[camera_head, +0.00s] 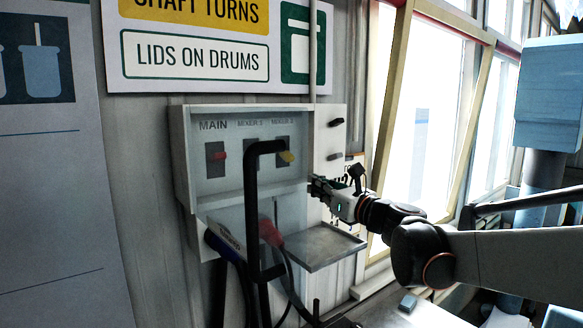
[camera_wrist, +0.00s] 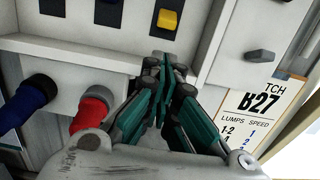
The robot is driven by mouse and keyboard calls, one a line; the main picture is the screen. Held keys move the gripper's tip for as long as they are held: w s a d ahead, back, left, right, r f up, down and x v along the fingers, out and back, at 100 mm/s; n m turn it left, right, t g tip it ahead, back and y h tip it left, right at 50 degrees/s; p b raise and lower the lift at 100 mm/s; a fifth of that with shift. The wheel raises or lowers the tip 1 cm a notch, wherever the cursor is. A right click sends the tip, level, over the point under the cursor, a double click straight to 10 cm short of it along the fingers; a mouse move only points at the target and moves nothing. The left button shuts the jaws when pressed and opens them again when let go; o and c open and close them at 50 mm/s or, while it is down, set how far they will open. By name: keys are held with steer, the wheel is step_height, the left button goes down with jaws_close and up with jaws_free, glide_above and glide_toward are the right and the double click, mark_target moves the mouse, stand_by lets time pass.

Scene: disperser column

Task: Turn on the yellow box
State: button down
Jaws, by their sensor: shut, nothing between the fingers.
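A small yellow switch (camera_head: 286,157) sits on a dark plate at the right end of the switch row in the grey wall panel. In the wrist view the yellow switch (camera_wrist: 168,18) is at the top, just beyond my fingertips. My gripper (camera_head: 316,186) is in front of the panel's lower right part, below and right of the yellow switch. In the wrist view my gripper (camera_wrist: 165,66) has its green fingers closed together with nothing between them. It appears apart from the yellow switch. Whether it touches the panel edge I cannot tell.
A red switch (camera_head: 220,155) sits under the label MAIN. A black bent bar (camera_head: 249,190) stands before the panel and hides the middle switch. Blue (camera_wrist: 38,92) and red (camera_wrist: 92,108) plugs are below. A grey tray (camera_head: 322,246) juts out under my gripper.

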stand_by(0.3)
steer(key=p+x, duration=0.1)
steer(key=x, duration=0.9)
steer(key=shift+p, duration=0.4)
steer(key=shift+s, duration=0.1)
steer(key=shift+s+r+g+p, duration=0.15)
steer(key=shift+g+p, duration=0.2)
steer(key=shift+g, duration=0.05)
steer(key=shift+s+d+r+g+h+p, duration=0.2)
steer(key=shift+r+g+h+p, duration=0.3)
steer(key=shift+h+p, duration=0.15)
steer(key=r+g+h+p, duration=0.2)
steer(key=g+p, duration=0.1)
steer(key=s+r+g+h+p, duration=0.1)
steer(key=shift+d+r, duration=0.15)
steer(key=shift+d, duration=0.25)
steer(key=shift+r+p, duration=0.1)
steer(key=shift+p, duration=0.2)
